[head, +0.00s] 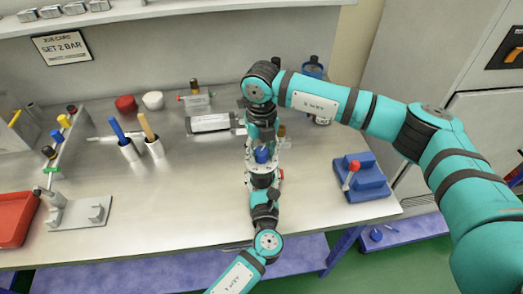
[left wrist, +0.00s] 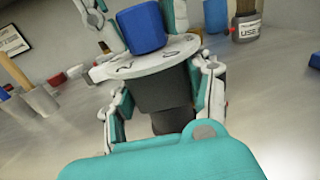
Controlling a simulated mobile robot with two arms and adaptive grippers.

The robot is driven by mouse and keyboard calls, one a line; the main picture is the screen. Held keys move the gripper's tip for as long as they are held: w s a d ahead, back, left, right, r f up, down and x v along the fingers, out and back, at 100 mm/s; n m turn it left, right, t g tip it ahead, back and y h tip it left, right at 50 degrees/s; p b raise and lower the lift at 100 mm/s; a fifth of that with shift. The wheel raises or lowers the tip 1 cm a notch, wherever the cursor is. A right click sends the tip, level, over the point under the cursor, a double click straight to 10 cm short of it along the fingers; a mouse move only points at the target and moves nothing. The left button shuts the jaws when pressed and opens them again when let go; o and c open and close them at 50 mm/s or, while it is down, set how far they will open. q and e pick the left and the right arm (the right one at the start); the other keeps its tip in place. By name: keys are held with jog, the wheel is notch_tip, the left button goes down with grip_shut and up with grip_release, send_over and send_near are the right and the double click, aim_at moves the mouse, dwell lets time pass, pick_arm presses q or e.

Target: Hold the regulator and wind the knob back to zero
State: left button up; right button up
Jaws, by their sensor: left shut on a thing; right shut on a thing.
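The regulator stands upright over the middle of the bench, with a blue knob (head: 262,156) on top. In the left wrist view it shows a dark body (left wrist: 163,90), a pale round plate (left wrist: 150,60) and the blue knob (left wrist: 141,28) above. My left gripper (head: 264,178) comes from the front and is shut on the regulator body, one finger on each side (left wrist: 163,100). My right gripper (head: 262,142) comes down from above and is shut on the knob. The fingertips partly hide the knob and body in the head view.
A blue block with a red-knobbed lever (head: 368,180) stands at the right. The front bench right of centre is clear.

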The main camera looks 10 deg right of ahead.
aim_at(261, 151)
pick_arm(q)
jog(key=shift+s+f, duration=0.15)
jog(key=shift+f, duration=0.25)
pick_arm(e)
jog(key=n, duration=0.5)
jog(key=shift+n, duration=0.4)
jog(key=n, duration=0.5)
jog(key=shift+a+n, duration=0.1)
jog(key=shift+n, duration=0.2)
jog(key=o, duration=1.1)
jog(key=shift+o, duration=0.2)
jog(key=shift+r, duration=0.1)
pick_arm(q)
jog(key=shift+a, duration=0.1)
pick_arm(e)
notch_tip(261, 151, up, 12)
